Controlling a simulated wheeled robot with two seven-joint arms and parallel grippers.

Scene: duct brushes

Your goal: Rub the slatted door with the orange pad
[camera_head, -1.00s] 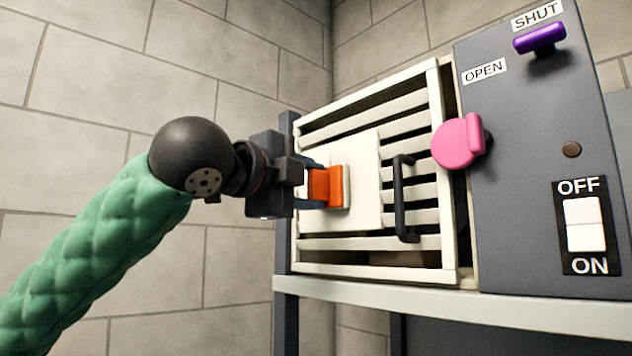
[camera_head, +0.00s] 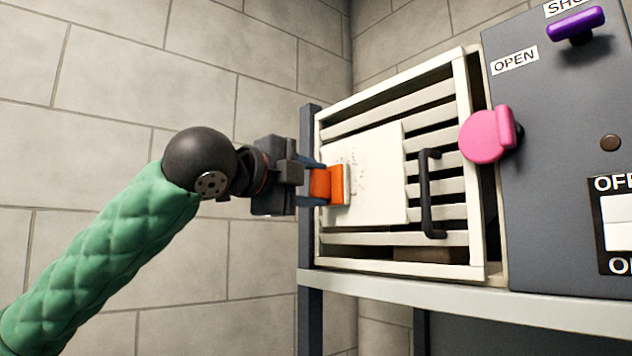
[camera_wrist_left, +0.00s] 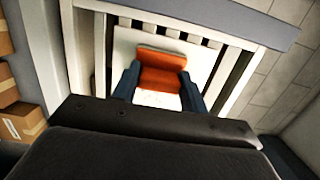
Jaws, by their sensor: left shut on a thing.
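The slatted door (camera_head: 445,255) is a cream frame with slats, a flat cream panel (camera_head: 378,190) on its left part and a black upright handle (camera_head: 427,195). Faint dark specks show on the panel. My left gripper (camera_head: 314,187) is shut on the orange pad (camera_head: 327,186), whose pale face is at or very near the panel's left part; I cannot tell if it touches. In the left wrist view the orange pad (camera_wrist_left: 161,72) sits between the two blue fingers, in front of the panel (camera_wrist_left: 205,60). My right gripper is not in view.
A pink round knob (camera_head: 485,136) sticks out right of the door. The grey panel (camera_head: 550,180) beyond has a purple lever (camera_head: 577,24) and a switch. A pale ledge (camera_head: 440,296) runs below. Cardboard boxes (camera_wrist_left: 22,122) show at left in the wrist view.

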